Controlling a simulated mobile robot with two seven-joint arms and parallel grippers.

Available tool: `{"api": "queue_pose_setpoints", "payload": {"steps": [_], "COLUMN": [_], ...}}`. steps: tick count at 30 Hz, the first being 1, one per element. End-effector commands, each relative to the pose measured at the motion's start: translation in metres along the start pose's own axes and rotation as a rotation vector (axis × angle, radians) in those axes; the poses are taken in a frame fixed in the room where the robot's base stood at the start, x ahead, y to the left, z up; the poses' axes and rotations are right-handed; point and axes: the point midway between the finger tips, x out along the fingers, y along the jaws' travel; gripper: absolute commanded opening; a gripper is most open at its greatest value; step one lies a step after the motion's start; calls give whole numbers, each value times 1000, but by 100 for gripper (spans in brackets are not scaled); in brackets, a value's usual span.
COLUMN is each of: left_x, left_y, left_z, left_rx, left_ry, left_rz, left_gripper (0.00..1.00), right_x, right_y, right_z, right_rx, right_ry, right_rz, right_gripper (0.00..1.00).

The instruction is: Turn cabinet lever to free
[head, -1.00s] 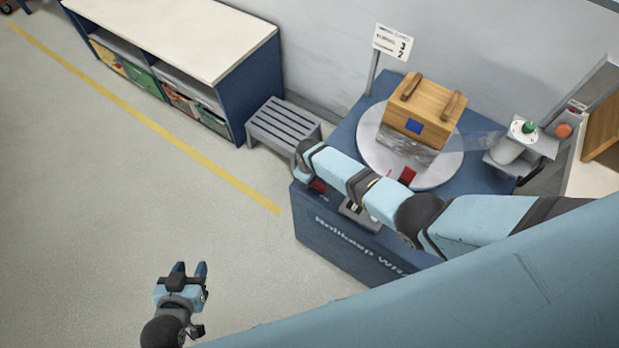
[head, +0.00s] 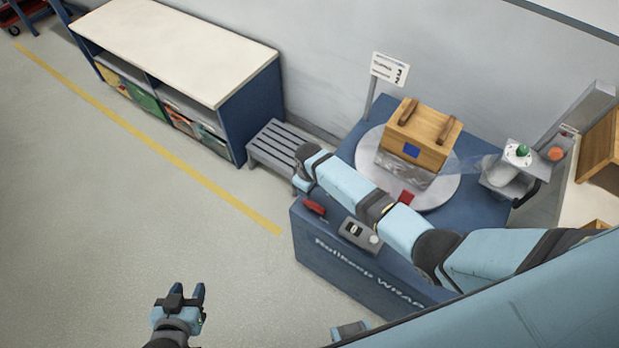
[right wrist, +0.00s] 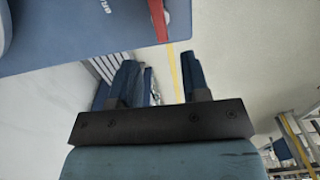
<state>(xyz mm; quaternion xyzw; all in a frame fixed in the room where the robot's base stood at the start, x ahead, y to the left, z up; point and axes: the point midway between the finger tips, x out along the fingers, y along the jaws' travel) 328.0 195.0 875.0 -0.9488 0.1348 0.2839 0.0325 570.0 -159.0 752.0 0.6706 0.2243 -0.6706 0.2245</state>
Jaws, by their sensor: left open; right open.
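The red lever (head: 315,207) sits on the left front top edge of the blue wrapping cabinet (head: 345,262). The red lever also shows at the top of the right wrist view (right wrist: 158,20), beyond my right gripper (right wrist: 160,75). The right fingers are open with nothing between them. A gap shows between the lever and the fingertips. In the head view my right arm reaches across the cabinet from the right, and its hand end is near the cabinet's left corner. My left gripper (head: 186,292) is open and empty over the floor at lower left.
A turntable (head: 440,192) on the cabinet holds a wooden crate (head: 420,135) with clear film around its lower part. A control panel (head: 360,233) is beside the lever. A grey slatted stool (head: 272,146) and a shelf unit (head: 175,45) stand behind. The left floor is clear.

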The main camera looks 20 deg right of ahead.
Motion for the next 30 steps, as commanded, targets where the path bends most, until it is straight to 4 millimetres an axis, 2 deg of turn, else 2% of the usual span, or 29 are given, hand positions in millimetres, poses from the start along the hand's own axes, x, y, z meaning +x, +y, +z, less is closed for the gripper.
{"api": "queue_pose_setpoints", "payload": {"steps": [3,9,30], "left_x": [-1,-2,-2], "left_y": [-2,-2,1], "left_z": [-2,-2,-1], "left_rx": [0,-1,-3], "left_ry": [1,0,-3], "left_rz": [-4,-6,0], "left_gripper": [43,43,43], "right_x": [-23,-42,-40], "right_y": [0,0,-5], "right_z": [0,0,4], "right_rx": [-1,0,5], "right_ry": [3,1,20], "right_rz": [0,0,0], "right_gripper": [43,43,43]}}
